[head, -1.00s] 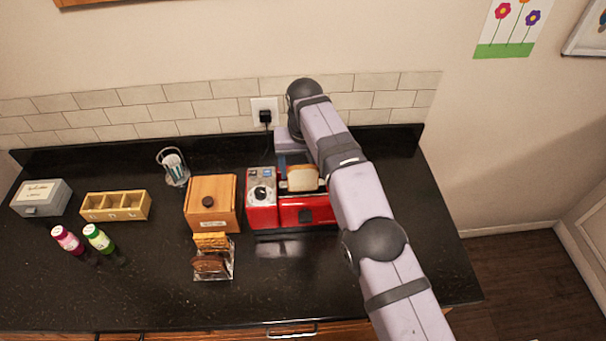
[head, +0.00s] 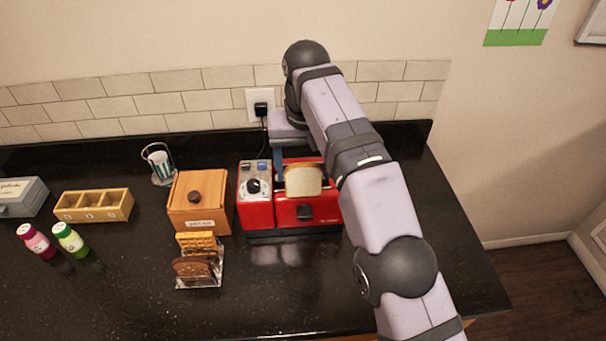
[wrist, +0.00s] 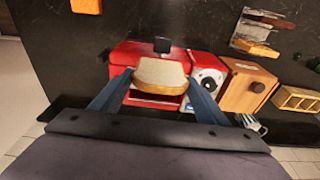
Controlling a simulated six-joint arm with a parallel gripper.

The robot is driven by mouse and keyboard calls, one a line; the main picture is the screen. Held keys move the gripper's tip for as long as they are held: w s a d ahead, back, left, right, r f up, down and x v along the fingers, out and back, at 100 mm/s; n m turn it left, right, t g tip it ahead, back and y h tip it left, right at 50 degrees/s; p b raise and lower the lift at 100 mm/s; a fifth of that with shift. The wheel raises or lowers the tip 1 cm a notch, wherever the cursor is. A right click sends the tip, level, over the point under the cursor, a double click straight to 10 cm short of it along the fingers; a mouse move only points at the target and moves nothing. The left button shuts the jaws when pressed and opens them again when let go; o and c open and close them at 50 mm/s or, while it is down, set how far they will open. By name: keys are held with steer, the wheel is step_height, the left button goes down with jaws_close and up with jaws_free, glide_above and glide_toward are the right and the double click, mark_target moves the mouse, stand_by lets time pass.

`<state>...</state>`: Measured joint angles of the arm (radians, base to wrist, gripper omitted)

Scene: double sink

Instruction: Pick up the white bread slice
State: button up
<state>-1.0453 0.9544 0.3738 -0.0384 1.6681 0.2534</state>
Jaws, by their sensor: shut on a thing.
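The white bread slice (head: 303,181) has a brown crust and stands upright at the top of the red toaster (head: 289,212). In the wrist view the slice (wrist: 161,75) sits between the two blue fingers of my gripper (wrist: 160,78), which is shut on it. The toaster (wrist: 124,54) lies just below and beyond the slice. I cannot tell whether the slice's lower edge is still within a slot. In the head view my arm covers the right finger and part of the toaster's right end.
Left of the toaster stands a wooden box (head: 200,203), with a clear rack (head: 218,266) of darker slices in front. A divided wooden tray (head: 95,206) and two bottles (head: 70,240) are farther left. A plug (head: 261,108) is on the tiled wall behind. The front counter is clear.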

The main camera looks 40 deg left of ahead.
steer(key=s+d+b, duration=0.9)
steer(key=b, duration=0.3)
steer(key=shift+s+d+b, duration=0.15)
steer(key=shift+d+b, duration=0.05)
steer(key=shift+b, duration=0.15)
steer(key=s+a+f+g+y+p, duration=0.1)
steer(key=s+a+f+p, duration=0.2)
steer(key=s+a+p, duration=0.3)
steer(key=s+a+f+g+y+p, duration=0.1)
steer(key=s+a+f+p, duration=0.3)
steer(key=a+p, duration=1.1)
steer(key=s+p, duration=0.1)
steer(key=s, duration=0.2)
steer(key=shift+g+y+p, duration=0.3)
steer(key=shift+f, duration=0.35)
